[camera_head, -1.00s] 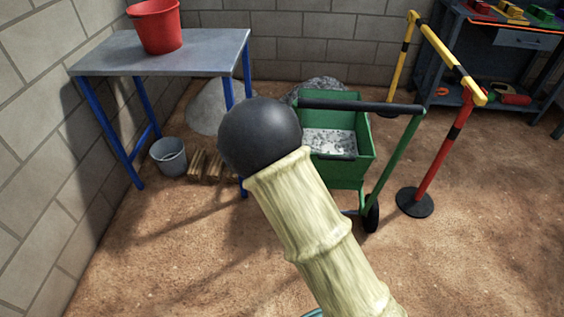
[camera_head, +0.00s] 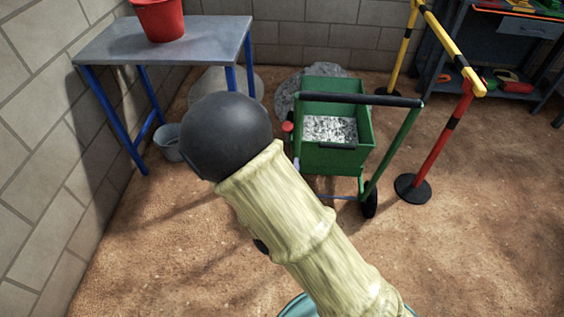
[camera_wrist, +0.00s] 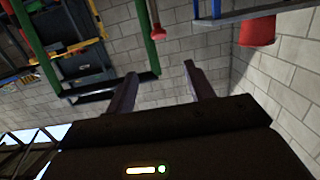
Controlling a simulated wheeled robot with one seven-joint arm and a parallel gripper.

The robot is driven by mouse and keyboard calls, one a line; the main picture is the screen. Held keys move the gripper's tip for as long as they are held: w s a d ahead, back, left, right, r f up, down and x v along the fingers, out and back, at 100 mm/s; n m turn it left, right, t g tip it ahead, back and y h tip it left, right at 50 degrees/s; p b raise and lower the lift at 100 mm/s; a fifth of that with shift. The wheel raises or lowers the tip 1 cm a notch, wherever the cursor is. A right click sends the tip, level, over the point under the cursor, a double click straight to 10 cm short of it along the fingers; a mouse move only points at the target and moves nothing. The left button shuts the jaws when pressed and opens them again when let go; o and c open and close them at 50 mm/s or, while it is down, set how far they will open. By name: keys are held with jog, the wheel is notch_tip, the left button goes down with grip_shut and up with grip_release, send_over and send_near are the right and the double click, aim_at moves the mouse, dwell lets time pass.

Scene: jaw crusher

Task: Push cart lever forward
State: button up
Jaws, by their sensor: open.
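The green cart (camera_head: 338,158) stands on the dirt floor right of my arm in the head view, with pale gravel in its bin and a dark push bar on top. My arm hides the gripper in the head view.
A blue-legged table (camera_head: 165,42) with a red bucket (camera_head: 160,18) stands at the left wall, a grey bucket (camera_head: 168,141) below. A yellow-red barrier (camera_head: 448,130) stands right of the cart. A workbench (camera_head: 510,50) is at back right. The front floor is clear.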

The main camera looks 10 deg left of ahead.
jog(key=shift+s+r+p, duration=0.1)
jog(key=shift+s+p, duration=0.6)
jog(key=shift+p, duration=0.3)
jog(key=shift+w+d, duration=0.1)
jog(key=shift+d, duration=0.05)
jog(key=c, duration=0.5)
jog(key=shift+w+d+g, duration=0.2)
jog(key=shift+d+g, duration=0.05)
jog(key=shift+g, duration=0.05)
jog(key=c, duration=0.4)
jog(key=d+g, duration=0.1)
jog(key=w+d+f+m+g, duration=0.1)
jog(key=w+d+g+h, duration=0.1)
jog(key=shift+d+f+m, duration=0.15)
jog(key=shift+d+m, duration=0.2)
jog(key=shift+m, duration=0.05)
grip_shut()
jog(key=s+d+r+g, duration=0.3)
jog(key=s+d+g, duration=0.2)
jog(key=d, duration=0.4)
jog(key=s+d+r+n+g, duration=0.1)
jog(key=s+d+r+g, duration=0.2)
jog(key=s+d+g, duration=0.2)
jog(key=s+d, duration=0.2)
jog(key=d, duration=0.1)
jog(key=shift+d+r, duration=0.35)
